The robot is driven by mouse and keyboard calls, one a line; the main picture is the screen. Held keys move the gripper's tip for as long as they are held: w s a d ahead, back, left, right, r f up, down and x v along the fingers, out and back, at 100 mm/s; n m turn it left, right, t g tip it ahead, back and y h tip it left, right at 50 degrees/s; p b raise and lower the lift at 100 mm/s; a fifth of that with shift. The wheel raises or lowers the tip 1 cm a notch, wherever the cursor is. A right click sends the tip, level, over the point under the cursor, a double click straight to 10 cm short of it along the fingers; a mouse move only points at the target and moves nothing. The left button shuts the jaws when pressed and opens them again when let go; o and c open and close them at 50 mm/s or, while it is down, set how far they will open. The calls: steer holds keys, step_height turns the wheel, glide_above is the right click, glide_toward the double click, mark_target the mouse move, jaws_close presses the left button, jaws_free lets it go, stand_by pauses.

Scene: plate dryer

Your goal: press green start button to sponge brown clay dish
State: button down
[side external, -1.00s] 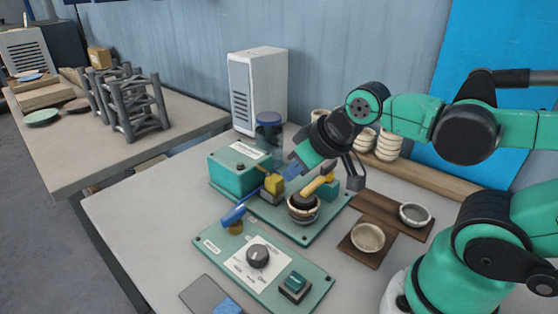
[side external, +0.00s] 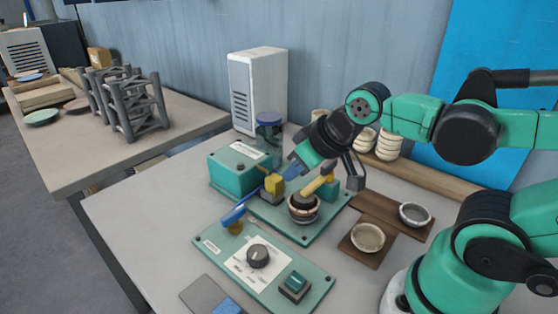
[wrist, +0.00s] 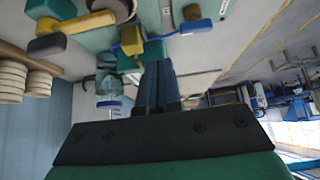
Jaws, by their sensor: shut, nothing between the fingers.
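The green button (side external: 294,281) sits on a dark base at the near right corner of the control panel. A brown dish (side external: 303,212) with a pale band sits on the machine, under a dark round pad on a yellow arm (side external: 317,184). I cannot tell if the pad touches the dish. My gripper (side external: 287,173) is shut and empty above the machine, close to a yellow block (side external: 274,184), well away from the green button. In the wrist view, its blue fingers (wrist: 157,84) are together near the same block (wrist: 131,40); contact is unclear.
A blue-lidded jar (side external: 269,119) stands behind the machine. Two bowls (side external: 368,238) (side external: 414,214) stand on brown boards at right.

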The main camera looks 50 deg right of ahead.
steer(key=m+g+h, duration=0.1)
steer(key=g+h, duration=0.1)
steer(key=h, duration=0.4)
glide_above(297, 283)
steer(key=shift+r, duration=0.1)
stand_by(0.5)
steer(key=shift+f, duration=4.4)
steer(key=shift+f, duration=0.2)
steer(key=shift+f, duration=0.25)
steer(key=shift+r, duration=0.2)
